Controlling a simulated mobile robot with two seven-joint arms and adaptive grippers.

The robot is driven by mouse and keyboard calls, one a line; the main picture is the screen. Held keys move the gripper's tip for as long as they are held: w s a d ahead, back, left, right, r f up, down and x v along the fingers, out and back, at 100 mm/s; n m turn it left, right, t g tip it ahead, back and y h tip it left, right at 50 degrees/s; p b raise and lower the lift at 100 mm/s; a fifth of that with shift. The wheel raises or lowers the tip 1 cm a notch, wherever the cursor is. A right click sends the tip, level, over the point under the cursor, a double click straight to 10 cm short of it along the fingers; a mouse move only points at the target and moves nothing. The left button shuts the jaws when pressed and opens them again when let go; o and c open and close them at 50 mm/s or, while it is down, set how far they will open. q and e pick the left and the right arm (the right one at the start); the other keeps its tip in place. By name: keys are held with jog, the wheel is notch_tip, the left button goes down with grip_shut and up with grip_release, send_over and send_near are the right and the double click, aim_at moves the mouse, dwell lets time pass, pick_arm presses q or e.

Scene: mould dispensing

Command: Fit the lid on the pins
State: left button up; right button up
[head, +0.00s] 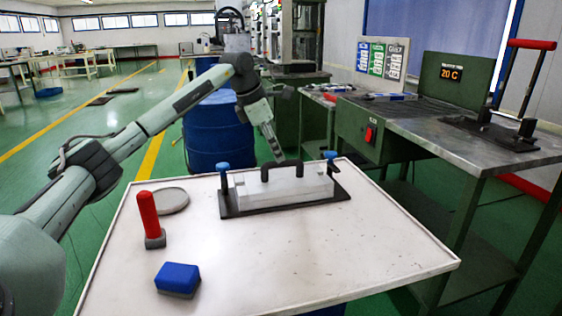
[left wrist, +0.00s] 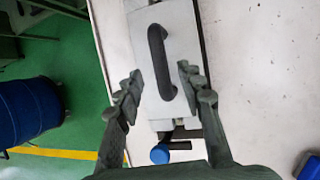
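The lid looks like a pale grey-white block (head: 290,188) with a black arched handle (head: 283,167). It sits over a black base plate (head: 285,207) on the white table, between two blue-topped posts (head: 223,168) (head: 330,156). I cannot tell how the lid sits on any pins; they are not clearly visible. My left gripper (head: 274,150) is just above and behind the handle. In the left wrist view my left gripper (left wrist: 160,78) is open, its fingers apart on either side of the handle (left wrist: 162,62), with gaps to it. My right gripper is not in view.
The front right of the table is clear. A green workbench (head: 440,130) with a red-handled press (head: 525,90) stands to the right; a blue barrel (head: 215,135) stands behind.

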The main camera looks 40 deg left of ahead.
pick_arm(q)
jog(key=v, duration=0.5)
jog(key=shift+s+r, duration=0.2)
jog(key=shift+r, duration=0.15)
